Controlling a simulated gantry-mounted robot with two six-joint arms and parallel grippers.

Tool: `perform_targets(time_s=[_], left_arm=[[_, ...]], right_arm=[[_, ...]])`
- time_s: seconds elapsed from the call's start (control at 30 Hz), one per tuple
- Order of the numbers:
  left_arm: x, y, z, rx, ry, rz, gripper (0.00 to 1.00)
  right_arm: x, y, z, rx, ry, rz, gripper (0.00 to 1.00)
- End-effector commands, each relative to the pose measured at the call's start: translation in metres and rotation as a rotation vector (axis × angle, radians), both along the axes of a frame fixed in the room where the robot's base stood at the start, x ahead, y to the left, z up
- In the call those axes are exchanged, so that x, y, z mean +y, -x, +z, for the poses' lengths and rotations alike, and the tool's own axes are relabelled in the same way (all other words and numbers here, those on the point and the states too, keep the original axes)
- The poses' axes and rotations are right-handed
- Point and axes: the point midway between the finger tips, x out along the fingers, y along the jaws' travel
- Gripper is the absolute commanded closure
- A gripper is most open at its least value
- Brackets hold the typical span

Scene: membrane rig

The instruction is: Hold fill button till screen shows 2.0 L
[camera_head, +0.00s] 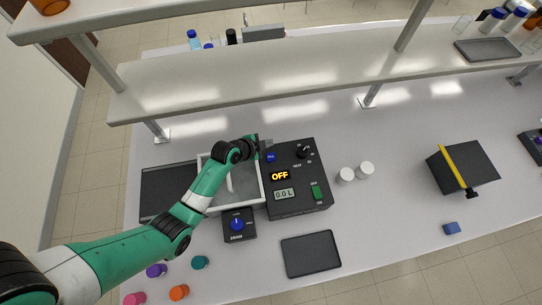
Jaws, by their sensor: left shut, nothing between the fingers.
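The black control box (300,205) stands near the middle of the bench. Its blue fill button (270,156) is at the upper left of its top. The level screen (284,194) reads 0.0 L. The display above it (280,176) reads OFF in orange. My left gripper (262,148) is shut and empty, at the box's upper left corner just beside the fill button. I cannot tell whether its tips touch the button. My right gripper is not in view.
A heat knob (303,152) and a green switch (316,192) share the box top. A pale basin (250,203) lies under my left arm, with a drain knob box (238,226) in front. White jars (345,175) stand right. A shelf (290,79) spans behind.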

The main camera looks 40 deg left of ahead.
Motion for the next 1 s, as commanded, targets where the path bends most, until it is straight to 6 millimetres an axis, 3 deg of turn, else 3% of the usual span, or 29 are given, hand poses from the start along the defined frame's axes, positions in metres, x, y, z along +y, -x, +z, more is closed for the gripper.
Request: perform_targets(time_s=[0.17, 0.63, 1.0], left_arm=[[0.0, 0.0, -0.014, 0.001, 0.001, -0.001, 1.0], [0.0, 0.0, -0.079, -0.001, -0.001, 0.0, 1.0], [0.0, 0.0, -0.087, 0.0, -0.001, -0.001, 1.0]], right_arm=[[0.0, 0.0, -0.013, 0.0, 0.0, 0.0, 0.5], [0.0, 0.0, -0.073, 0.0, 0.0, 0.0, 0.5], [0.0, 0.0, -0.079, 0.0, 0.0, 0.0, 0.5]])
